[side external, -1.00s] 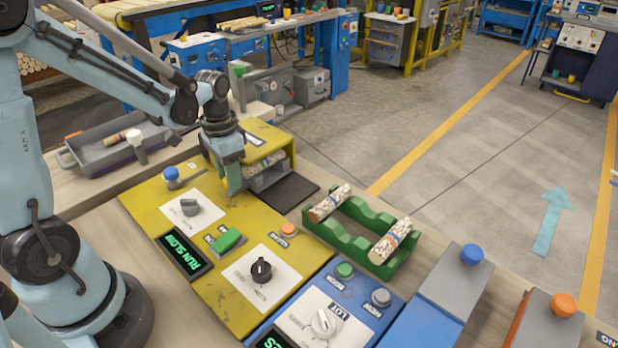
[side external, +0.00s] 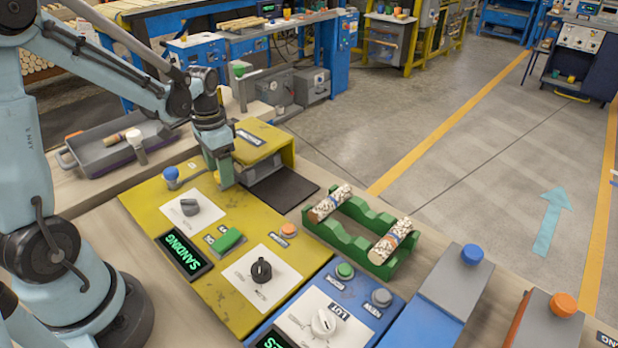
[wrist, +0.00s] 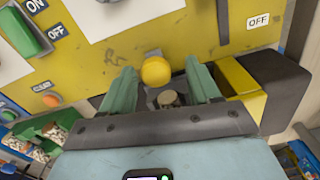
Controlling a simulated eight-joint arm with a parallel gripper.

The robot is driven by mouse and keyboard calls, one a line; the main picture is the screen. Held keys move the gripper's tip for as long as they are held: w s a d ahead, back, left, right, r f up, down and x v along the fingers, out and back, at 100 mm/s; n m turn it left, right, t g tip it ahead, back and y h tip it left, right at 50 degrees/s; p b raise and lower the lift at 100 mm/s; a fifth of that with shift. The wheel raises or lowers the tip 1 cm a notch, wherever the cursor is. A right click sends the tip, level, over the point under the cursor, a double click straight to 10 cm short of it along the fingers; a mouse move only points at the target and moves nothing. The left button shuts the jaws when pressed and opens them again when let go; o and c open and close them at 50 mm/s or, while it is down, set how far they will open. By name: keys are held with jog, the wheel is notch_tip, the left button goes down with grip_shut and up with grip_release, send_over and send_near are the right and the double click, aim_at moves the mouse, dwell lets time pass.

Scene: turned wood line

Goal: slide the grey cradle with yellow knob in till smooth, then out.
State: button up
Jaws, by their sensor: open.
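The grey cradle (side external: 260,167) is mostly under the yellow hood (side external: 258,140) of the sander in the side view. Its yellow knob (wrist: 155,71) shows in the wrist view, between the two green fingers of my gripper (wrist: 162,82). A gap shows on each side of the knob, and contact with it cannot be told. A round wood end (wrist: 168,98) shows beside the knob. In the side view my gripper (side external: 223,177) points down at the hood's near left side and hides the knob. The green display (side external: 184,254) reads SANDING.
A green rack (side external: 350,245) with two speckled pieces stands to the right. A dark mat (side external: 284,188) lies in front of the hood. A green switch (side external: 229,240) and a black dial (side external: 261,271) sit on the yellow panel. A grey tray (side external: 105,152) stands behind left.

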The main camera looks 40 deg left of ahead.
jog(key=shift+r, duration=0.1)
notch_tip(320, 180, up, 12)
dwell(0.6)
jog(key=shift+d, duration=0.1)
jog(key=s+d+f+n+t, duration=0.1)
jog(key=s+d+t, duration=0.1)
jog(key=d, duration=0.4)
jog(key=s+d+f+t, duration=0.1)
jog(key=s+d+t, duration=0.1)
jog(key=d+t, duration=0.3)
jog(key=shift+d+f+n, duration=0.15)
jog(key=shift+d+n, duration=0.25)
jog(key=shift+d, duration=0.5)
jog(key=shift+s, duration=0.1)
dwell(0.5)
